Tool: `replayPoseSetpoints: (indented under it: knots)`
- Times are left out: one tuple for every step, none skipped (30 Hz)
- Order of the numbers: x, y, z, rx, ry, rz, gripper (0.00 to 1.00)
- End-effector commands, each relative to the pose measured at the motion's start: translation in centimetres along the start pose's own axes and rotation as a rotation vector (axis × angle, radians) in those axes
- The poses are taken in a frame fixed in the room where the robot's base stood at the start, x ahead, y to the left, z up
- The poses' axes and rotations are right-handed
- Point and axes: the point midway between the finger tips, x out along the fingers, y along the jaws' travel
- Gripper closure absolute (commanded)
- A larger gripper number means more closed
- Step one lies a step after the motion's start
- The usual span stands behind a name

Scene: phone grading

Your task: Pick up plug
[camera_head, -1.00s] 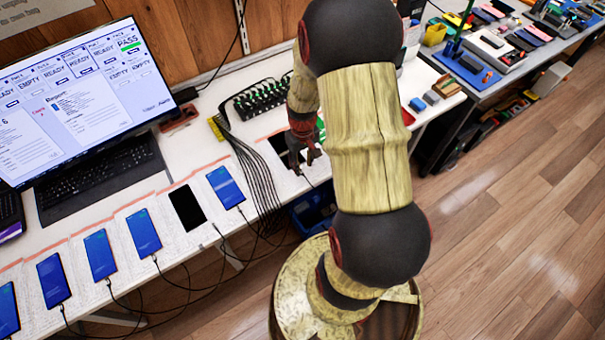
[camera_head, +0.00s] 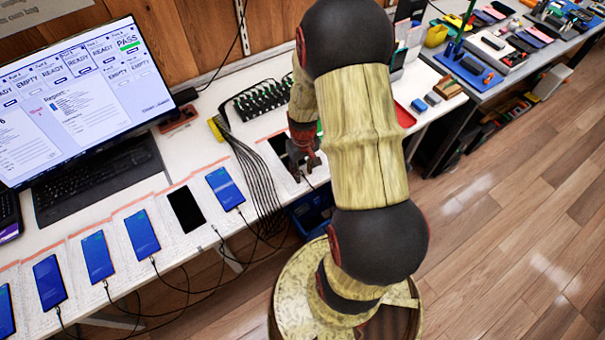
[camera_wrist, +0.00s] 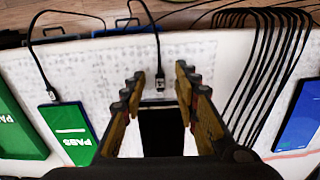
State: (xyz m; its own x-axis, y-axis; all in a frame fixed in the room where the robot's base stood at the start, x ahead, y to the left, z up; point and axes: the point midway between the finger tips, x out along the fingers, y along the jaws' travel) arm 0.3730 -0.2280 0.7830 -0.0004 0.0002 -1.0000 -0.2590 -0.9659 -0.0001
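In the wrist view, a small dark plug (camera_wrist: 160,82) on a black cable lies at the end of a dark-screened phone (camera_wrist: 162,132). I cannot tell whether the plug sits in the phone's port. My gripper (camera_wrist: 158,82) is open, with one finger on each side of the plug and a gap to both. In the head view, my gripper (camera_head: 303,172) is low over the table at this phone (camera_head: 281,147), which it partly covers. The plug is not clear there.
In the wrist view, a phone with a green PASS screen (camera_wrist: 70,132) lies to the left, and a bundle of black cables (camera_wrist: 262,60) runs on the right. In the head view, several phones with cables line the table's front edge, and a blue bin (camera_head: 312,212) is below it.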

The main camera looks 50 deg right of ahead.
Motion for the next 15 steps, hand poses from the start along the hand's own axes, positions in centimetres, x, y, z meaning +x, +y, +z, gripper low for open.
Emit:
replayPoseSetpoints:
  knots:
    - [0.03, 0.0, 0.0, 0.0, 0.0, 0.0, 0.69]
    - [0.04, 0.0, 0.0, 0.0, 0.0, 0.0, 0.69]
    - [0.04, 0.0, -0.01, 0.0, 0.0, 0.0, 0.69]
    - [0.04, 0.0, 0.0, 0.0, 0.0, 0.0, 0.69]
    - [0.04, 0.0, 0.0, 0.0, 0.0, 0.0, 0.69]
    - [0.04, 0.0, -0.01, 0.0, 0.0, 0.0, 0.69]
    - [0.04, 0.0, 0.0, 0.0, 0.0, 0.0, 0.69]
    - [0.04, 0.0, 0.0, 0.0, 0.0, 0.0, 0.71]
    - [0.04, 0.0, 0.0, 0.0, 0.0, 0.0, 0.73]
    - [0.04, 0.0, 0.0, 0.0, 0.0, 0.0, 0.74]
    - [0.04, 0.0, 0.0, 0.0, 0.0, 0.0, 0.76]
    - [0.04, 0.0, 0.0, 0.0, 0.0, 0.0, 0.79]
    - [0.04, 0.0, 0.01, 0.0, 0.0, 0.0, 0.8]
    - [0.04, 0.0, 0.01, 0.0, 0.0, 0.0, 0.82]
    - [0.04, 0.0, 0.01, 0.0, 0.0, 0.0, 0.84]
